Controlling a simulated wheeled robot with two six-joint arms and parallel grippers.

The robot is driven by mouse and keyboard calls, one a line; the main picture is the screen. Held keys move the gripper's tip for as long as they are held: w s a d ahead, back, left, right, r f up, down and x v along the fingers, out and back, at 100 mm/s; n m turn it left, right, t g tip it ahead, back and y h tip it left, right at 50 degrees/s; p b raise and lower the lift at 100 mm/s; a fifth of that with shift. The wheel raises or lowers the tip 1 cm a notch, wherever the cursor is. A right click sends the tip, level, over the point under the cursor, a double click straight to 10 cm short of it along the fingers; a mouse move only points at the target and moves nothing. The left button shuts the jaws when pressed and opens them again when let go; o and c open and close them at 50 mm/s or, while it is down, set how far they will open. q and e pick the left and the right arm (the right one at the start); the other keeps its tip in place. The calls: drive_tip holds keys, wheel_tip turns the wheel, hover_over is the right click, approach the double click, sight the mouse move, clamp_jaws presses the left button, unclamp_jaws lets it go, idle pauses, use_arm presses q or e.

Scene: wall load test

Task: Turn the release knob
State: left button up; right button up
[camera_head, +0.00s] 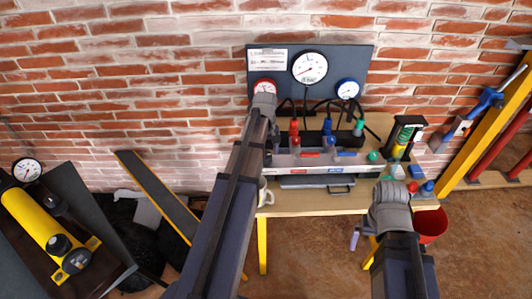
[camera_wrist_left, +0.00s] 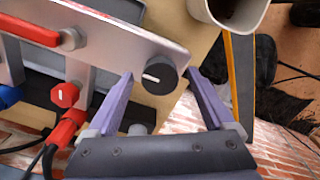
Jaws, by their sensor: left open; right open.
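The black release knob (camera_wrist_left: 160,75), with a white pointer line, sits at the end of a grey metal panel (camera_wrist_left: 115,35) in the left wrist view. My left gripper (camera_wrist_left: 161,73) is open, with one purple finger on each side of the knob. A gap shows on both sides, and I cannot tell how deep the fingers reach. In the head view my left arm hides the knob and most of this gripper. My right gripper (camera_head: 356,239) is open, low in front of the bench's right part, partly hidden by its own arm.
The panel stands on a wooden bench (camera_head: 320,204) with red, blue and green fittings and hoses. A gauge board (camera_head: 345,62) is on the brick wall behind. A white mug (camera_wrist_left: 229,12) stands near the knob. A red bucket (camera_head: 431,226) is at the right.

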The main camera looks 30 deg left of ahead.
sight(266, 155)
use_arm(q)
wheel_tip(266, 155, up, 8)
drive_tip(key=p, duration=0.7)
drive_tip(key=shift+s+f, duration=0.1)
drive_tip(key=shift+f, duration=0.05)
drive_tip(key=shift+f, duration=0.15)
wheel_tip(266, 155, down, 8)
drive_tip(key=b, duration=0.7)
drive_tip(key=shift+b, duration=0.3)
drive_tip(key=shift+r, duration=0.35)
